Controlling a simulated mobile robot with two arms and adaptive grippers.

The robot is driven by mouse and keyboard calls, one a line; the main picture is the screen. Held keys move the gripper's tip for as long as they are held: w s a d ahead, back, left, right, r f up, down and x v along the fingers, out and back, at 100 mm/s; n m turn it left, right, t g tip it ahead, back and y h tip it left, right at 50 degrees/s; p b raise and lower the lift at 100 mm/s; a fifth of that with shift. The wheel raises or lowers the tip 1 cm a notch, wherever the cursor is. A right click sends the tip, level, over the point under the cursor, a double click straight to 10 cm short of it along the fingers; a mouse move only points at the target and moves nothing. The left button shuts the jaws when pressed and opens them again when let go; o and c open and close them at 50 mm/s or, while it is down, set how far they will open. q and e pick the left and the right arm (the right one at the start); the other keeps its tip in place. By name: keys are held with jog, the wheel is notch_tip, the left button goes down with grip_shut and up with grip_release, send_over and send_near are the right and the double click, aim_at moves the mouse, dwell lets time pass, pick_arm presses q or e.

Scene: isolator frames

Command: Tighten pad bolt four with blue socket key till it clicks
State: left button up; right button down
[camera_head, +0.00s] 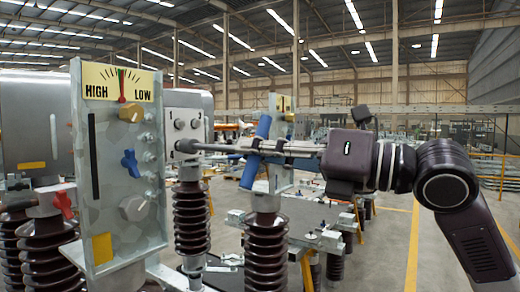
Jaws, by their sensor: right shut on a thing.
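My right gripper (268,148) reaches in from the right and is shut on the blue socket key (255,152). The key's blue crossbar handle stands tilted at the fingertips. Its grey shaft (215,148) runs left, roughly level, to the pale bolt pad (187,108). Two bolts show on the upper part of the pad, one of them the upper right bolt (195,124). The socket end (186,146) is at the lower part of the pad and hides the bolt there. I cannot tell how fully it is seated. My left gripper is not in view.
A metal panel (110,140) with a HIGH/LOW dial (120,85), a brass knob (131,112) and a blue knob (130,163) stands close on the left. Brown ribbed insulators (192,222) stand below. Open floor with a yellow line (413,245) lies right.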

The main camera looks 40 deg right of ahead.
jog(key=shift+p+x, duration=0.5)
jog(key=shift+x, duration=0.3)
jog(key=shift+f, duration=0.1)
jog(key=shift+m, duration=0.6)
jog(key=m, duration=0.3)
jog(key=shift+b, duration=0.4)
jog(key=m+t+h, duration=0.1)
jog(key=m, duration=0.5)
jog(key=m+h, duration=0.1)
jog(key=m, duration=0.4)
jog(key=m+h+p, duration=0.1)
jog(key=m, duration=0.5)
jog(key=shift+p, duration=0.4)
